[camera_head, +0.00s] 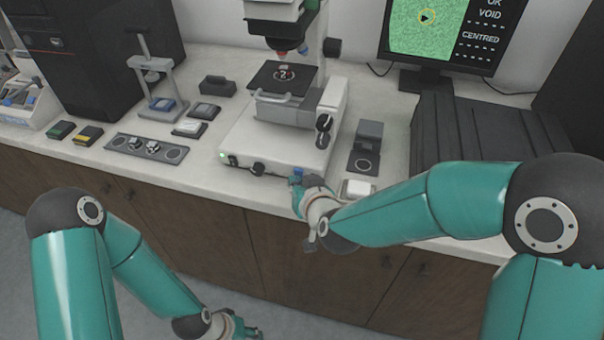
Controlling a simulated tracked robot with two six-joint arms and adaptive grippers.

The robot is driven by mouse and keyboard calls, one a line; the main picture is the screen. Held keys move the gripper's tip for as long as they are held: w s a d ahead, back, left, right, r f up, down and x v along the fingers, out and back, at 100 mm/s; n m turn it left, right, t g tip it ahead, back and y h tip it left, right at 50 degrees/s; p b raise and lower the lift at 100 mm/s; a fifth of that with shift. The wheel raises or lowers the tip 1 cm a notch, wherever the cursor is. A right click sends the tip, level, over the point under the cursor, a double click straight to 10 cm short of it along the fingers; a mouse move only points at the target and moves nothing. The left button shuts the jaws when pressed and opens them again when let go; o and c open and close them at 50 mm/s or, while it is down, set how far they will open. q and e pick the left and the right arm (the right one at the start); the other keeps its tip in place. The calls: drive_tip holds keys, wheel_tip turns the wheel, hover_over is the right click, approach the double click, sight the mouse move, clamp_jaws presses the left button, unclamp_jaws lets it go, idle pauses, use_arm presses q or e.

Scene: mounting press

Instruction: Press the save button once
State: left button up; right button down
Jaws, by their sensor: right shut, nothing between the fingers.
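The microscope (250,135) stands at the middle of the bench, with a white base and a dark stage. A small blue patch (298,171) shows low on the right of the base front; it looks like a button, but its label is too small to read. My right gripper (296,183) is shut and empty, at the bench's front edge just in front of and below the blue patch. I cannot tell whether the fingertips touch it. My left gripper (243,330) hangs low at the bottom edge, well away from the bench; its fingers are not clear.
A press (151,66) with a blue piece stands at the left back. A grey plate with round parts (147,148) lies at the front left. A dark block (368,138) and a small white dish (357,188) are right of the microscope. A monitor (450,40) stands behind.

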drive_tip(key=shift+w+d, duration=0.1)
drive_tip(key=shift+w, duration=0.3)
idle(0.4)
idle(0.4)
drive_tip(key=shift+s+a, duration=0.25)
drive_tip(key=shift+s, duration=0.55)
drive_tip(key=shift+s, duration=0.1)
drive_tip(key=shift+s+a+b, duration=0.15)
drive_tip(key=shift+s+a, duration=0.1)
drive_tip(key=shift+s, duration=0.5)
drive_tip(key=shift+s+a+b, duration=0.15)
drive_tip(key=shift+s+a, duration=0.1)
drive_tip(key=shift+s, duration=0.55)
drive_tip(key=shift+s+a+b, duration=0.15)
drive_tip(key=shift+s+a, duration=0.1)
drive_tip(key=shift+s, duration=0.5)
drive_tip(key=shift+w, duration=0.1)
